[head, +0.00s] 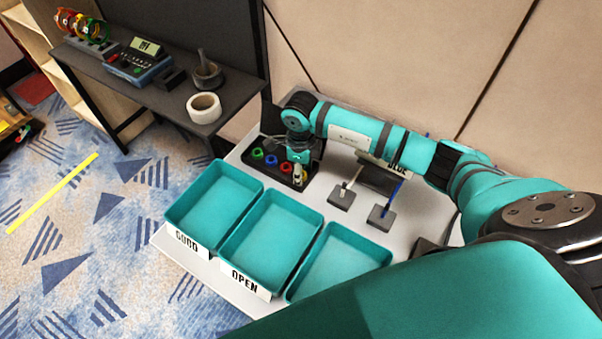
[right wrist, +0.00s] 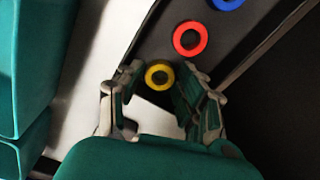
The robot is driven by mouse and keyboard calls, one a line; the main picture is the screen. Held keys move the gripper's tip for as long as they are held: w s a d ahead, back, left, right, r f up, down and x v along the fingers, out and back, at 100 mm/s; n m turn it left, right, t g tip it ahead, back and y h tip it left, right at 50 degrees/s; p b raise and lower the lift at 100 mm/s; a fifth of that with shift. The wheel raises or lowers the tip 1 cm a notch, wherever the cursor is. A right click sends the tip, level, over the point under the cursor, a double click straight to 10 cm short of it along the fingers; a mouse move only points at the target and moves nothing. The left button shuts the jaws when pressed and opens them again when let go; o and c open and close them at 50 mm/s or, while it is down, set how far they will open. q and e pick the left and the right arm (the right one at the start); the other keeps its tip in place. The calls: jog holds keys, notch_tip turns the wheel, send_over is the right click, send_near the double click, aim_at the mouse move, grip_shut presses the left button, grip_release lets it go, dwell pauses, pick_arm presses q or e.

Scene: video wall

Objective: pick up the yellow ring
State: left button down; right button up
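The yellow ring (right wrist: 159,75) lies at the near end of the black holder (right wrist: 150,42) in the right wrist view. My right gripper (right wrist: 160,88) is open, with one finger on each side of the ring; the fingertips look close to it, but I cannot tell whether they touch. My left gripper is not in view.
Beside it in the row sit a red ring (head: 286,168), a blue ring (head: 270,160) and a green ring (head: 257,154). Teal bins (head: 176,215) stand in front. Small grey blocks with upright rods (head: 381,217) stand to the right. A dark side table (head: 170,100) is at the left.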

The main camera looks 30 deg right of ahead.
jog(key=c, duration=0.3)
jog(key=shift+c, duration=0.2)
